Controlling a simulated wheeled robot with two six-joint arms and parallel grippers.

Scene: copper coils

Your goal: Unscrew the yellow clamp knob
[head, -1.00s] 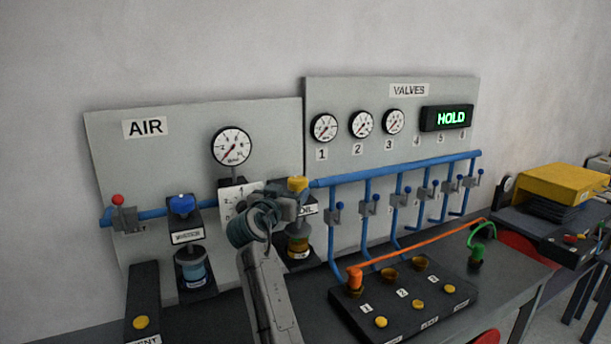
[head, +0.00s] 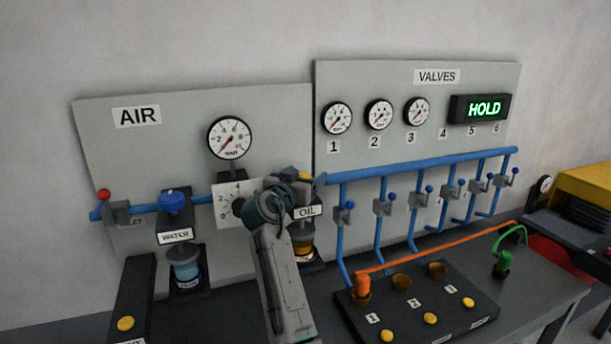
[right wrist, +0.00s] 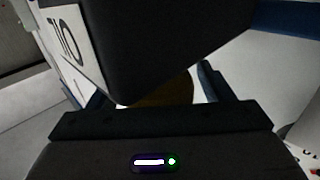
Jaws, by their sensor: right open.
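A yellow knob (head: 305,177) tops the unit labelled OIL on the AIR panel; it is partly hidden behind my right gripper (head: 290,192). I cannot tell whether the gripper touches it. The amber bowl also shows in the head view (head: 302,243). My left gripper is not in view.
The WATER unit with a blue knob (head: 174,201) stands to the left, a dial plate (head: 228,207) between. Blue pipes with valves (head: 400,172) run on the right. A black block (head: 415,305) with sockets and yellow buttons sits on the bench, an orange hose (head: 430,257) across it.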

